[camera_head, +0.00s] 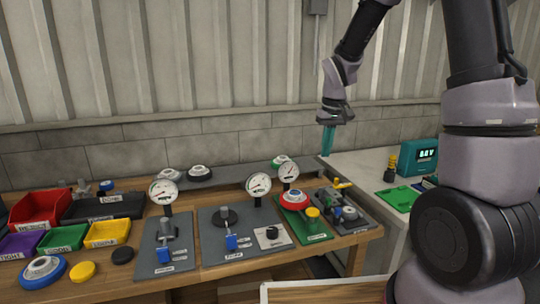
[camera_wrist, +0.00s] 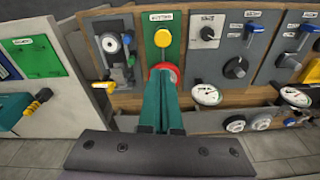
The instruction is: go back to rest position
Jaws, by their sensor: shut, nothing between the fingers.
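My gripper (camera_head: 327,146) is held up in the air above the far right part of the wooden bench (camera_head: 360,237), fingers pointing down. In the wrist view its teal fingers (camera_wrist: 161,112) lie together with nothing between them. Behind them in that view is a green panel with a yellow knob (camera_wrist: 163,38) and a red round base (camera_wrist: 165,71), partly hidden by the fingers. My arm comes down from the upper right of the head view.
Gauge panels with blue-handled valves (camera_head: 231,242) stand along the bench. Coloured bins (camera_head: 62,238) are at the left. A white table at the right holds a teal meter (camera_head: 419,156) and a green plate (camera_head: 398,198). A corrugated wall is behind. The air around my gripper looks clear.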

